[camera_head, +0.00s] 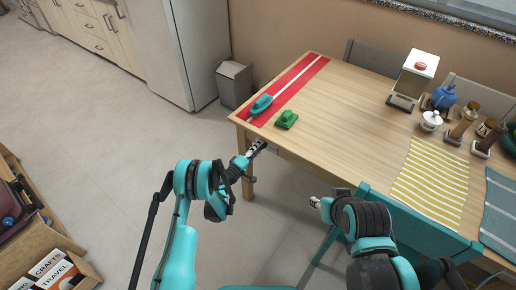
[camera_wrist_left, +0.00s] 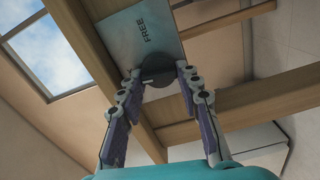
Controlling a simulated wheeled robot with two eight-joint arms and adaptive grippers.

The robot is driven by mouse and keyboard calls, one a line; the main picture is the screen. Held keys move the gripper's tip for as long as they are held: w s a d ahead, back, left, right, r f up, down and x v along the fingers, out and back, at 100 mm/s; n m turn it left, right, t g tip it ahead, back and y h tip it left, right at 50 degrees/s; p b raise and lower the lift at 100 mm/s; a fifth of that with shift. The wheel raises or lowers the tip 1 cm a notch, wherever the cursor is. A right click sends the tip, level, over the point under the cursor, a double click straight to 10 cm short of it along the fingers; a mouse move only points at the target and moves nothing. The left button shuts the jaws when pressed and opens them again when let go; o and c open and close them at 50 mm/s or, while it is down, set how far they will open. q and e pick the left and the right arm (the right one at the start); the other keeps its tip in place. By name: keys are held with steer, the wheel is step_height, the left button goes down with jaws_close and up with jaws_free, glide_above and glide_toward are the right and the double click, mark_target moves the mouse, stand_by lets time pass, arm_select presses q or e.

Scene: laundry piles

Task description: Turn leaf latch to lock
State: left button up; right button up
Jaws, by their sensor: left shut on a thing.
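The leaf latch (camera_wrist_left: 160,68) shows in the left wrist view as a dark round knob at the table's wooden underframe, partly hidden by the fingers. A grey plate (camera_wrist_left: 140,30) behind it carries the word FREE. My left gripper (camera_wrist_left: 161,78) is shut on the latch, with a fingertip at each side. In the head view my left gripper (camera_head: 260,146) is at the table's near left edge, below the top. The wooden table (camera_head: 345,120) fills the right side there. My right gripper (camera_head: 315,202) is in front of the table, apart from it; its finger opening is unclear.
A red runner (camera_head: 300,76) bears a teal object (camera_head: 261,105); a green object (camera_head: 287,120) is beside it. Jars and a dispenser (camera_head: 413,78) stand at the table's right. A teal chair (camera_head: 420,217) is at the near side.

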arm_select(q)
steer(key=shift+n, duration=0.7)
steer(key=o, duration=1.2)
steer(key=shift+w, duration=0.1)
steer(key=shift+c, duration=0.2)
